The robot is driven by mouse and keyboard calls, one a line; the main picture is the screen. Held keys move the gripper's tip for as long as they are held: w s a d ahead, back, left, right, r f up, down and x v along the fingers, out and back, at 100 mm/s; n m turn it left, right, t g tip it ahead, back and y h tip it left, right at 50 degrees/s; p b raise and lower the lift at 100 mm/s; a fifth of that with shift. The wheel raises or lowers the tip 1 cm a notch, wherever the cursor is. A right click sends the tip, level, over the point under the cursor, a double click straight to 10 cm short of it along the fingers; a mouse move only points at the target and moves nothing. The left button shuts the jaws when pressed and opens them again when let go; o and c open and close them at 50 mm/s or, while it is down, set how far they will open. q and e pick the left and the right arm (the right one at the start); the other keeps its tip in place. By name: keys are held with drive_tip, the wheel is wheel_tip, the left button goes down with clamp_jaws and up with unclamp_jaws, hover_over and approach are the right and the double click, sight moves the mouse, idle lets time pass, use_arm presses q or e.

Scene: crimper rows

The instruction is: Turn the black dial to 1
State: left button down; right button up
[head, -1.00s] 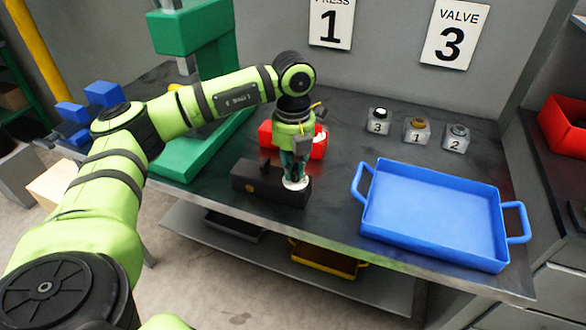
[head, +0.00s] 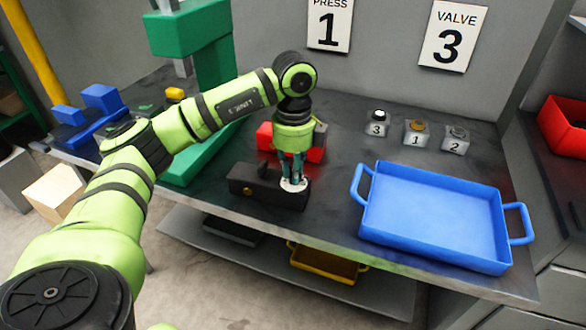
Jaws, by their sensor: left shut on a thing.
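A low black box (head: 253,185) stands near the table's front edge, with a white round plate (head: 294,185) on its right part. My left gripper (head: 293,178) points straight down over this plate, its fingers closed around the black dial at the plate's middle. The fingers hide the dial, so its pointer and the marks on the plate cannot be read. My right gripper is not in view.
A blue tray (head: 433,217) lies to the right. A green press (head: 212,70) stands at the left.

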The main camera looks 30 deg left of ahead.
use_arm(q)
drive_tip(key=shift+w+n, duration=0.1)
drive_tip(key=shift+n, duration=1.5)
drive_tip(key=shift+r, duration=0.1)
drive_tip(key=c, duration=1.1)
unclamp_jaws()
drive_tip(key=shift+d, duration=0.1)
drive_tip(key=shift+c, duration=0.2)
wheel_tip(320, 180, up, 12)
